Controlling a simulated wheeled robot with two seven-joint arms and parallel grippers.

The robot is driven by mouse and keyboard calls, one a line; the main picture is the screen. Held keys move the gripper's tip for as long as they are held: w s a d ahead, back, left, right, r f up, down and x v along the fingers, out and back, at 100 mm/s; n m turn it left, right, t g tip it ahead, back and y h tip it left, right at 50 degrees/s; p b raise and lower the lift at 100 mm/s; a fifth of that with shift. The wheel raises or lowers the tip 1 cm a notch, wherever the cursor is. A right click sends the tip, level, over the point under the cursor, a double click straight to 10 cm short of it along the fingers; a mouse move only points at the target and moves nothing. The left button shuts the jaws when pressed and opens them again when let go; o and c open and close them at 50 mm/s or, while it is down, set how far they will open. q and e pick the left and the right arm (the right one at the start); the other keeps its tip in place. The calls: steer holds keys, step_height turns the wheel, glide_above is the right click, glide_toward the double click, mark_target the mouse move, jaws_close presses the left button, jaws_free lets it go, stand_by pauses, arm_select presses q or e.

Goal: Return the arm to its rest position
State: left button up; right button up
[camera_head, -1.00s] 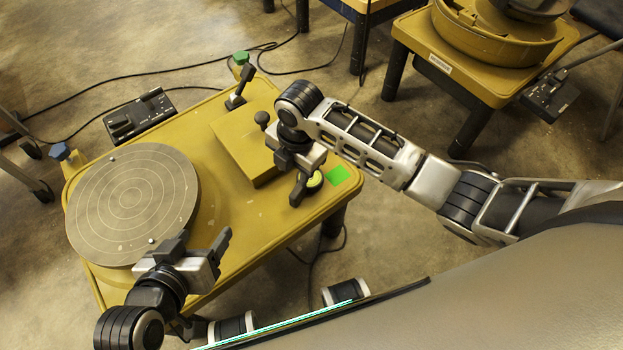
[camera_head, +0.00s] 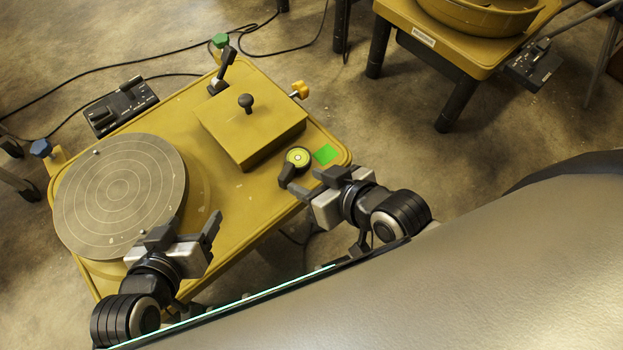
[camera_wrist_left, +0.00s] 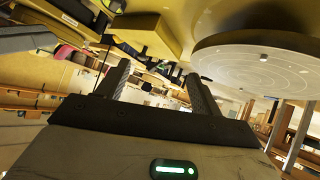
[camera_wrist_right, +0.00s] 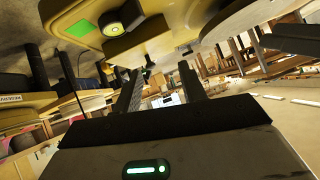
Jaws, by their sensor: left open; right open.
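My right gripper (camera_head: 312,184) is open and empty at the near right edge of the yellow wheel table (camera_head: 225,222), close to a round dial with a yellow-green face (camera_head: 298,157) and a green square (camera_head: 326,154). Its spread fingers also show in the right wrist view (camera_wrist_right: 162,88). My left gripper (camera_head: 186,228) is open and empty by the near edge of the grey wheel disc (camera_head: 122,190). Its fingers show apart in the left wrist view (camera_wrist_left: 158,88). Neither gripper holds anything.
A yellow box with a black knob (camera_head: 246,103) stands on the table, with a black lever (camera_head: 226,68) behind it. A black control box (camera_head: 122,105) lies on the floor at the back left. Another yellow wheel table (camera_head: 450,45) stands at the upper right. Cables cross the floor.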

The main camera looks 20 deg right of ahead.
steer(key=shift+r, duration=0.1)
arm_select(q)
steer(key=s+a+r+t+y+p, duration=0.1)
steer(key=a+r+p, duration=0.2)
steer(key=r+p, duration=1)
steer(key=p, duration=0.2)
steer(key=shift+r+p, duration=0.3)
steer(key=shift+r, duration=0.05)
arm_select(e)
step_height(320, 180, up, 14)
steer(key=s+d+t+h, duration=0.1)
steer(key=d, duration=0.2)
steer(key=shift+f, duration=0.25)
arm_select(q)
steer(key=shift+s, duration=0.1)
